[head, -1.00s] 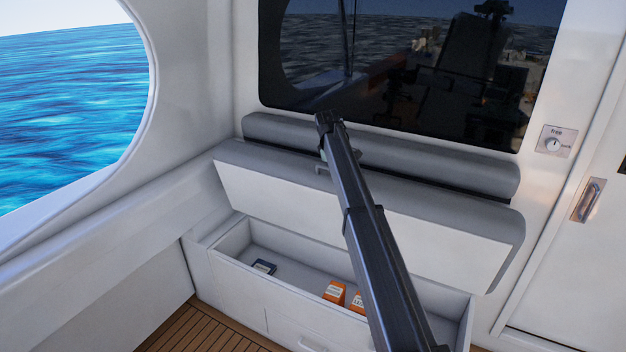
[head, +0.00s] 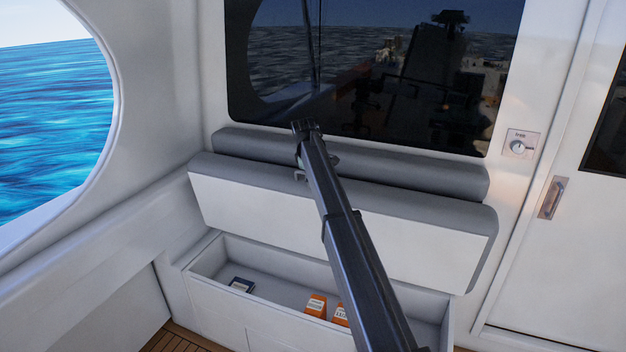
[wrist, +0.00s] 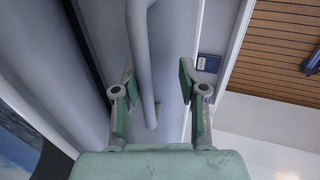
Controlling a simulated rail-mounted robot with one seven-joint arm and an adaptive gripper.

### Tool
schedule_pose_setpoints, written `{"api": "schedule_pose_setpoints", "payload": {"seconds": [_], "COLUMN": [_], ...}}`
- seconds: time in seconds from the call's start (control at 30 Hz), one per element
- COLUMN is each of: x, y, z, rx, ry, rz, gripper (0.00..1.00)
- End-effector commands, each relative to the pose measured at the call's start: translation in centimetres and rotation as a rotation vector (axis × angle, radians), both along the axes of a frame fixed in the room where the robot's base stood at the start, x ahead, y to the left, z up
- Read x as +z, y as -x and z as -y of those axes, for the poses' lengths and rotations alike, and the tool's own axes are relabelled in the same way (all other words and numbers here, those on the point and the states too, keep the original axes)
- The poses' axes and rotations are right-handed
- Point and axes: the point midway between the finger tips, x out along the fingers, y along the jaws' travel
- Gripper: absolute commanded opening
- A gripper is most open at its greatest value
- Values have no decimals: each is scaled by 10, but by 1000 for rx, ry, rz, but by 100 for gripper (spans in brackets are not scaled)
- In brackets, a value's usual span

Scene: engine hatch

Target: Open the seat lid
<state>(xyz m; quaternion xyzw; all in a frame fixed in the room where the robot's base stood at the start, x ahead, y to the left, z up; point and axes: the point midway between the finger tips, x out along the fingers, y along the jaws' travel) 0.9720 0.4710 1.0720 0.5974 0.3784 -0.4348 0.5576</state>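The seat lid (head: 340,225) is raised and tilted up over the open seat box (head: 215,257), with its grey cushion side up against the backrest. The lid's grey handle (head: 300,175) shows beside my arm. In the wrist view the handle (wrist: 142,50) is a curved bar running between the fingers of my gripper (wrist: 158,78). The fingers are apart, with the bar nearer the left finger; I cannot tell whether it touches. In the head view my arm crosses the lid and my fingers cannot be made out.
Inside the box lie a dark blue item (head: 241,285) and two orange boxes (head: 316,306). The grey backrest (head: 420,172) sits behind the lid, below a dark window (head: 370,60). A knob panel (head: 518,146) and a door handle (head: 552,197) are at right.

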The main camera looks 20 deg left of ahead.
Motion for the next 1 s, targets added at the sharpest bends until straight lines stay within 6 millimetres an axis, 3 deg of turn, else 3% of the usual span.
{"api": "schedule_pose_setpoints", "payload": {"seconds": [0.27,0.7,1.0], "x": [8,80,110], "y": [4,29,39], "z": [0,-3,-4], "rx": [0,0,0], "ry": [0,-1,0], "rz": [-2,0,-1], "gripper": [39,39,39]}}
